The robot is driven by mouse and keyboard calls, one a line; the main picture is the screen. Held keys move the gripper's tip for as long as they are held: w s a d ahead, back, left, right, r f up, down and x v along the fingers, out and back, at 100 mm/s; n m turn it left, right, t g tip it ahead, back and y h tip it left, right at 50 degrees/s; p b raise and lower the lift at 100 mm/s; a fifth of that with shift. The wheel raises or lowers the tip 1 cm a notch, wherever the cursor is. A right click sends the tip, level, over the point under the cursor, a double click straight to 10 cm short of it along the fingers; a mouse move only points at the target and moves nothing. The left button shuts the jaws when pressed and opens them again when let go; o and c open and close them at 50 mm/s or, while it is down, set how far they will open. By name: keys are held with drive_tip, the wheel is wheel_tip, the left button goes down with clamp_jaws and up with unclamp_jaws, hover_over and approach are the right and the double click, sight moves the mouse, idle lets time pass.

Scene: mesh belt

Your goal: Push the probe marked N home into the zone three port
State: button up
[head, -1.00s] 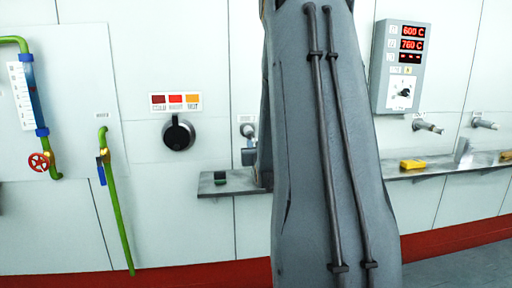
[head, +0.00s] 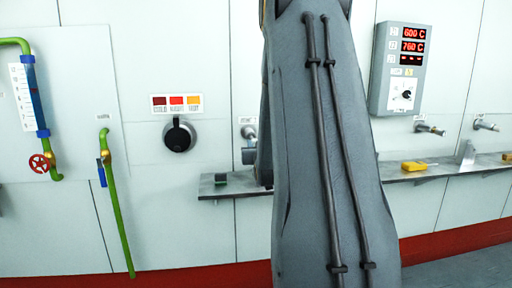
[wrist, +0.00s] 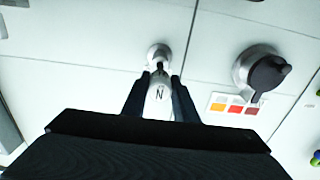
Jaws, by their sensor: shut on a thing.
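The probe (wrist: 159,100) has a pale body marked N, upside down in the wrist view. My gripper (wrist: 159,82) is shut on it, one dark finger on each side. The probe's narrow dark tip points at a round metal port (wrist: 158,53) on the wall and overlaps it in the picture. I cannot tell how far the tip is inside. In the head view this seems to be the port (head: 248,132) just left of my arm, its label too small to read. My arm hides the probe there.
A black knob (head: 179,135) sits left of the port under a coloured label strip. A shelf (head: 210,193) runs below, with a dark green block (head: 220,179) and a yellow item (head: 413,166). A display box (head: 400,68) reads 600 C, 760 C and dashes. Two more ports (head: 428,128) (head: 485,124) stand right.

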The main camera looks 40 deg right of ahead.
drive_tip(key=shift+b+x, duration=0.7)
drive_tip(key=shift+x, duration=2.2)
drive_tip(key=o, duration=1.1)
drive_tip(key=shift+c, duration=0.2)
drive_tip(key=v, duration=0.8)
drive_tip(key=shift+b, duration=0.35)
